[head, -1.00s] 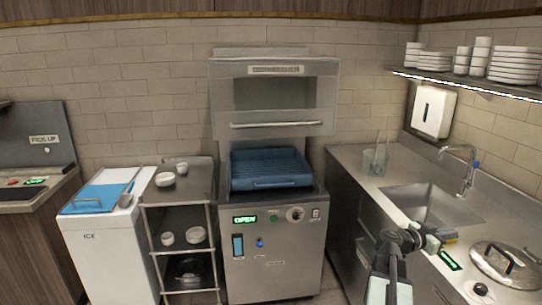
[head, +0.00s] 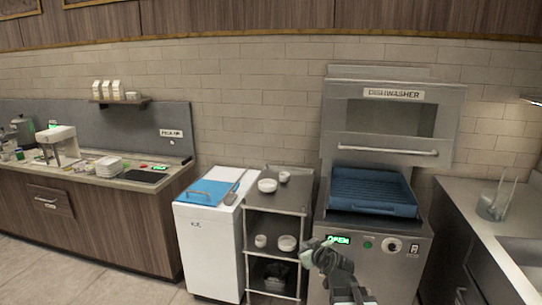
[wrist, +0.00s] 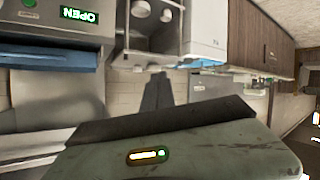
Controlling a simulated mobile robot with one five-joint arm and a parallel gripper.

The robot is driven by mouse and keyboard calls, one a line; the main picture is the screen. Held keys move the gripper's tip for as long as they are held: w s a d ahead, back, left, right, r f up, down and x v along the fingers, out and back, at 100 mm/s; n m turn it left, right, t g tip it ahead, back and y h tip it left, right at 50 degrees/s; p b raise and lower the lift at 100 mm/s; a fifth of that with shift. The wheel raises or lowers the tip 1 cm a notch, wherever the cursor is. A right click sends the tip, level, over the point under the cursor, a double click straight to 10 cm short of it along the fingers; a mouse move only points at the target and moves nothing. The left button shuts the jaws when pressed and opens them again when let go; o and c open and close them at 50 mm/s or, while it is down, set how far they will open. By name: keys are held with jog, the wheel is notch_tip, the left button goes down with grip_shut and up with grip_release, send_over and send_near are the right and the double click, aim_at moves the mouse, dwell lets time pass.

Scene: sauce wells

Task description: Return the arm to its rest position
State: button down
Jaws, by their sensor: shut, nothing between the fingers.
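My gripper (head: 309,250) is in the lower middle of the head view, at the end of my raised, bent arm. It appears in front of the steel rack and the left edge of the dishwasher, with no contact visible. It is shut and empty. In the wrist view its dark fingers (wrist: 158,95) point up the picture, close together, over the tiled wall.
The dishwasher (head: 392,97) stands open with a blue rack (head: 372,192) inside. A steel shelf rack (head: 275,228) with several white bowls and a white ice chest (head: 207,250) stand to its left. A sink counter (head: 462,200) is at right. Floor (head: 110,280) is clear at left.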

jog(key=s+f+g+h, duration=0.1)
jog(key=s+f+g, duration=0.6)
jog(key=s+f, duration=0.3)
jog(key=s+d+f+m+g+h, duration=0.1)
jog(key=s+d+m+g, duration=0.1)
jog(key=s, duration=0.4)
jog(key=s+d+f+m+g+h, duration=0.1)
jog(key=s+d+f+m+g, duration=0.1)
jog(key=s, duration=0.4)
jog(key=shift+f+m+g, duration=0.3)
jog(key=shift+m+g, duration=0.5)
jog(key=shift+m, duration=0.1)
